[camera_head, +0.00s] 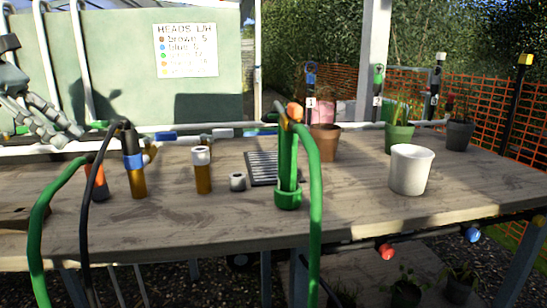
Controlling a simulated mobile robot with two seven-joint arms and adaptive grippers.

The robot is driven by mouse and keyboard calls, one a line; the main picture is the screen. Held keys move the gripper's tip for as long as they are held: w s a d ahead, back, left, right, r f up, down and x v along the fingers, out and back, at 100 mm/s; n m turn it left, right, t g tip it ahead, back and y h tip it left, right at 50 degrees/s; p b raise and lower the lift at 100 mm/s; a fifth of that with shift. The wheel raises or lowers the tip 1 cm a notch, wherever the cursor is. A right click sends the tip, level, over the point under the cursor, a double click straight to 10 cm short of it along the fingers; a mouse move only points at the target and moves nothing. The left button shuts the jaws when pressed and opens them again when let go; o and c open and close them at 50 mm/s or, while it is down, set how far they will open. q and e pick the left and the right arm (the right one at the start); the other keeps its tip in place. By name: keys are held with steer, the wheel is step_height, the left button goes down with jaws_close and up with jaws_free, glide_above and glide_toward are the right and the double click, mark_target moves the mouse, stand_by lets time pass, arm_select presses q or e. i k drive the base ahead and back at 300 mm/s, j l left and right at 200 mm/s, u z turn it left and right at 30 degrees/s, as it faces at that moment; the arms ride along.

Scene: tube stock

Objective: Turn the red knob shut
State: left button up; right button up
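A red knob (386,252) sits just below the front edge of the table, right of centre. A blue knob (472,234) sits further right along the same edge. My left gripper (66,135) is at the far left, above the back of the table, with its two grey fingers apart and nothing seen between them. It is far from the red knob. My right gripper is not in view.
A written board (185,50) hangs behind. The front right tabletop is clear.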

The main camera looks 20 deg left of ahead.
mark_target(385, 251)
steer(key=k, duration=1.35)
